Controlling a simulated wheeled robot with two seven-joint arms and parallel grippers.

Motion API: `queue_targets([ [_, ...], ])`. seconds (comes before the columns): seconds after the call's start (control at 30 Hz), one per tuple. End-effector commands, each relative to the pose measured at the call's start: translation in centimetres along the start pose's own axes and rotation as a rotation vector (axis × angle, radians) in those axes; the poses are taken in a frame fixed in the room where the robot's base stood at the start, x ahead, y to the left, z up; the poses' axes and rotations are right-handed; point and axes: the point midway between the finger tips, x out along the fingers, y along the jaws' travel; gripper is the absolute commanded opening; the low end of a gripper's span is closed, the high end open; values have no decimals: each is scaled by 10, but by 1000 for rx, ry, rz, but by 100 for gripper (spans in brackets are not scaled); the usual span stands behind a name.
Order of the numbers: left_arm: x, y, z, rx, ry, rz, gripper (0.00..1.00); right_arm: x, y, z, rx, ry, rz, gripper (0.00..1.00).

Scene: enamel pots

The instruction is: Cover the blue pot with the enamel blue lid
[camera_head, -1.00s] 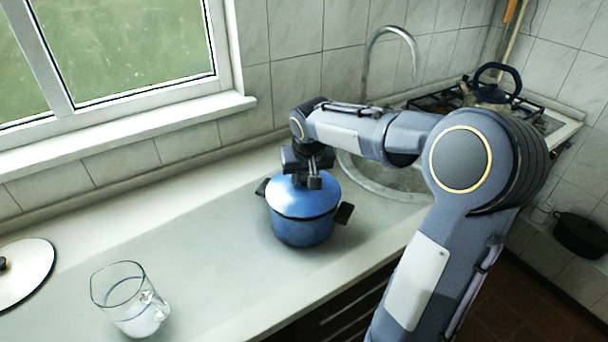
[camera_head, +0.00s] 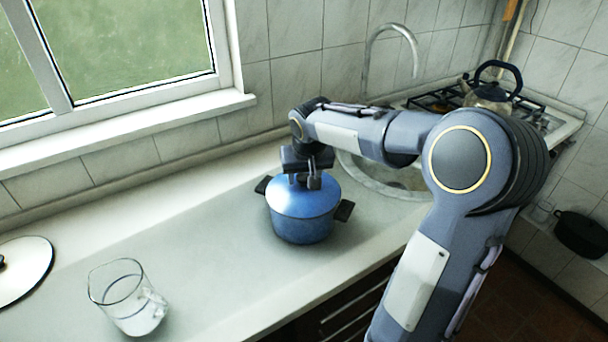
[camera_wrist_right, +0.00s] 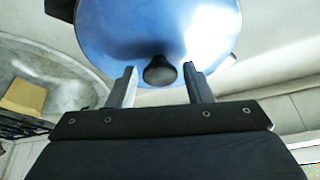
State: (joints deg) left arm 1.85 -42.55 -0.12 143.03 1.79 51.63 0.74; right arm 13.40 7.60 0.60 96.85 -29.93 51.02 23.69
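The blue enamel lid (camera_head: 302,199) sits on top of the blue pot (camera_head: 303,228), which stands on the counter with its dark side handles showing. The lid looks level on the pot's rim. My right gripper (camera_head: 307,182) is over the lid's middle, pointing down. In the right wrist view, its two fingers (camera_wrist_right: 161,84) are apart, one on each side of the lid's dark knob (camera_wrist_right: 160,71), with a gap between knob and fingers. The blue lid (camera_wrist_right: 150,25) fills the top of that view. My left gripper is not in view.
A glass jug (camera_head: 128,298) stands at the front left of the counter. A pale lid with a dark knob (camera_head: 25,272) lies at the left edge. The sink (camera_head: 385,185) and tap (camera_head: 368,75) are behind my right arm. A kettle (camera_head: 490,92) stands on the stove.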

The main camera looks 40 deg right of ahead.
Motion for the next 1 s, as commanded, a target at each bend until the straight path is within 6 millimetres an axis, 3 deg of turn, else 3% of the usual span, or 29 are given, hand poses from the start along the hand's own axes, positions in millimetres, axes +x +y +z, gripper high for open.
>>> queue_targets([
  [0.1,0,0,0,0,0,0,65,0,0,0,0,0,0,59],
  [0.4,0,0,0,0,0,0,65,-3,0,0,0,0,0,59],
  [0.8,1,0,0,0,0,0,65,-65,0,-1,-1,4,-1,59],
  [1.0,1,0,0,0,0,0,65,-78,0,0,0,0,0,59],
])
